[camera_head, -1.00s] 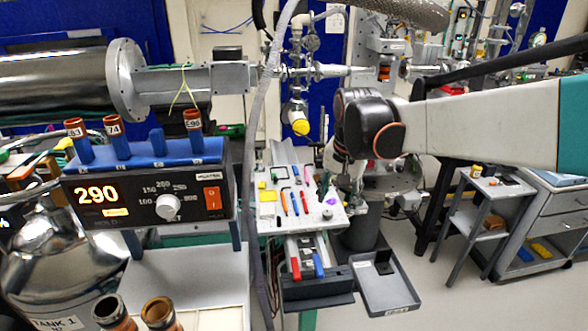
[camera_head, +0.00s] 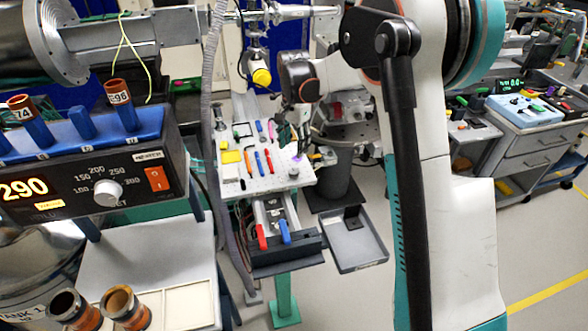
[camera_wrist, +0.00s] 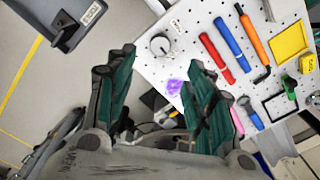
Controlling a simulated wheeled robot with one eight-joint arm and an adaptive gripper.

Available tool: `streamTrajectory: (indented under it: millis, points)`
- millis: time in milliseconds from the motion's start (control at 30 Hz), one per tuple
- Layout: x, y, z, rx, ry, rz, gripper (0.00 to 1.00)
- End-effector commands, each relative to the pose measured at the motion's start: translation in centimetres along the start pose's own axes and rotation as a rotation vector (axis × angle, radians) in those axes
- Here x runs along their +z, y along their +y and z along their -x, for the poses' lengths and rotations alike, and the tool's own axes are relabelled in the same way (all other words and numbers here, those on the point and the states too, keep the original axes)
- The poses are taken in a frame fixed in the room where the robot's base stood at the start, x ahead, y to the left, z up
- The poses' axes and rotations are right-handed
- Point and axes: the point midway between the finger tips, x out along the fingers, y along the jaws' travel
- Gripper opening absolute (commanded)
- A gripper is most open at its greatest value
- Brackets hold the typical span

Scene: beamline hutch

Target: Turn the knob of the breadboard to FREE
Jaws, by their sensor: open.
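The breadboard (camera_head: 229,172) is a white perforated plate in the middle of the head view. Its small round grey knob (camera_head: 294,172) sits near the front right corner. In the wrist view the knob (camera_wrist: 160,45) has a pale line across its top, on the white board (camera_wrist: 187,22). Any markings around it are too small to read. My gripper (camera_wrist: 160,58) is open and empty, with green-padded fingers either side of the knob in the picture; the height between them is unclear. In the head view my gripper hangs over the board's right side, partly hidden.
An open drawer (camera_head: 290,250) and a grey tray (camera_head: 358,245) lie below. The heater-like control box (camera_head: 100,180) stands left.

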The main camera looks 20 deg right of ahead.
Motion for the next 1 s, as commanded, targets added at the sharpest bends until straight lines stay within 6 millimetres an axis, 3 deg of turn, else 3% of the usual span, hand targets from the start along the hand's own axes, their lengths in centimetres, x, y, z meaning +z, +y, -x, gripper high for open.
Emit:
streamTrajectory:
  millis: [200,500,700,1000]
  points:
    - [0.0,0.0,-4.8,0.000,0.000,0.001,0.48]
    - [0.0,0.0,-9.4,-0.001,0.001,0.001,0.48]
    - [0.0,0.0,-10.5,-0.001,0.001,0.001,0.48]
    - [0.0,0.0,-10.6,-0.001,0.001,0.001,0.46]
